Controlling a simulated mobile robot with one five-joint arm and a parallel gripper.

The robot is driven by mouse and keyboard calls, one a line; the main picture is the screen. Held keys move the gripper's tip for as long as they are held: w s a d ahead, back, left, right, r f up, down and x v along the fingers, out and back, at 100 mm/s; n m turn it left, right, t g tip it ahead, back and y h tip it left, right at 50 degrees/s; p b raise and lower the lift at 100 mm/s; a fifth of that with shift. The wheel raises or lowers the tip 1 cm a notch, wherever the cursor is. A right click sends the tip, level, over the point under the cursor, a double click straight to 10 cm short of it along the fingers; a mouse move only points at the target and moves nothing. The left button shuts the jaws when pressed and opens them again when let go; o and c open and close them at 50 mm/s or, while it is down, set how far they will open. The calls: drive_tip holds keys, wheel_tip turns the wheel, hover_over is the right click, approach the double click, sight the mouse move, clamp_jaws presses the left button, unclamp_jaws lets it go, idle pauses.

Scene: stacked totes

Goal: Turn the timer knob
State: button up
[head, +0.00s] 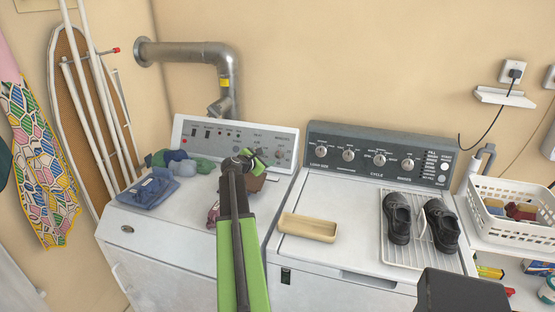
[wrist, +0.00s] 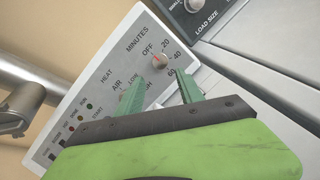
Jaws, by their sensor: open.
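The timer knob (wrist: 160,60) is a small round silver knob with a red pointer mark, under the word MINUTES and ringed by OFF, 20, 40 and 60. Its pointer is on the OFF side. It sits on the light control panel (wrist: 72,100) of the left machine; the head view shows it at the panel's right end (head: 281,154). My gripper (wrist: 162,80) is open, its two green fingers apart with nothing between them. The knob appears just beyond the gap between the fingertips. One finger partly hides the HEAT knob. In the head view my gripper (head: 256,158) is in front of the panel.
The right machine's dark panel (head: 340,133) with several knobs adjoins. Folded blue cloth (head: 148,189) and rolled socks (head: 181,164) lie left of my arm. A tan tray (head: 308,228) and black shoes (head: 398,220) on a rack (head: 391,252) stand right. A metal duct (head: 185,54) runs behind.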

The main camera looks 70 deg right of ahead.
sight(278, 155)
drive_tip(key=b+x, duration=0.3)
drive_tip(key=x, duration=0.8)
drive_tip(key=shift+w, duration=0.1)
drive_tip(key=c, duration=0.9)
drive_tip(key=shift+w+d, duration=0.1)
drive_tip(key=shift+d, duration=0.25)
clamp_jaws()
drive_tip(key=shift+a, duration=0.25)
